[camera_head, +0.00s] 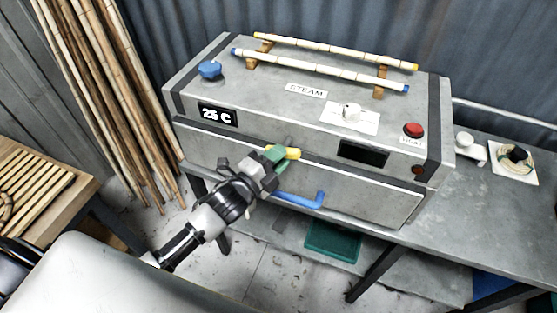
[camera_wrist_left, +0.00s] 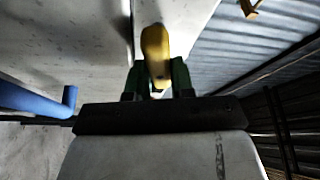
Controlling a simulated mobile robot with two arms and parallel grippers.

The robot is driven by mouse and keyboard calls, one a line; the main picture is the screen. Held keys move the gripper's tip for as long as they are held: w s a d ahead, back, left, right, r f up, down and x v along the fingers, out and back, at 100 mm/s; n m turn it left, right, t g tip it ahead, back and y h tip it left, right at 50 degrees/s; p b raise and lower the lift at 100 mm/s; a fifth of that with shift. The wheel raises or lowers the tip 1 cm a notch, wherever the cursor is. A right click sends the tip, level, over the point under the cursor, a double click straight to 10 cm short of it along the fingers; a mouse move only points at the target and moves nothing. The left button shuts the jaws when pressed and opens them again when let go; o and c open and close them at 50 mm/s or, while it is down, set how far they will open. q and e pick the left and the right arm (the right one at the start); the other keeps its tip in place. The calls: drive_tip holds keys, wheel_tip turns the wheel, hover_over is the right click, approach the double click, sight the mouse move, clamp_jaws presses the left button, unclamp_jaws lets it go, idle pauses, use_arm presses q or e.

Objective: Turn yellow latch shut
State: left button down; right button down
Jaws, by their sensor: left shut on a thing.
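The yellow latch (camera_head: 292,153) is on the front of the grey steam box (camera_head: 210,150), at the upper edge of its front door panel. In the head view it points to the right, roughly level. My left gripper (camera_head: 276,155) has green fingertips and is shut on the latch. In the left wrist view the yellow latch (camera_wrist_left: 155,50) stands out between the two green fingers of my left gripper (camera_wrist_left: 158,82). The latch's pivot is hidden by the gripper. My right gripper is in neither view.
A blue handle (camera_head: 300,200) sticks out just below the latch and also shows in the left wrist view (camera_wrist_left: 35,100). Two rattan poles (camera_head: 320,68) rest on top of the box. A red button (camera_head: 413,130) is at its right. Tall poles (camera_head: 110,90) lean at the left.

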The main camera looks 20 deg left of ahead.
use_arm(q)
drive_tip(key=shift+d+f+n+t+y+b, duration=0.1)
drive_tip(key=shift+n+t+y+b, duration=0.95)
drive_tip(key=shift+n, duration=2.25)
drive_tip(key=shift+f+n+t+y+b, duration=0.1)
drive_tip(key=shift+n+t+y+b, duration=0.9)
drive_tip(key=shift+n, duration=2.3)
drive_tip(key=shift+d+f+n+t+y+b, duration=0.1)
drive_tip(key=shift+n+t+y+b, duration=0.45)
drive_tip(key=shift+n+y, duration=1.85)
drive_tip(key=shift+n+h, duration=0.95)
drive_tip(key=shift+n, duration=0.05)
drive_tip(key=c, duration=1)
unclamp_jaws()
drive_tip(key=shift+r, duration=0.1)
drive_tip(key=shift+o, duration=0.2)
drive_tip(key=shift+s, duration=0.1)
drive_tip(key=b+v, duration=0.4)
drive_tip(key=v, duration=0.6)
drive_tip(key=shift+s, duration=0.3)
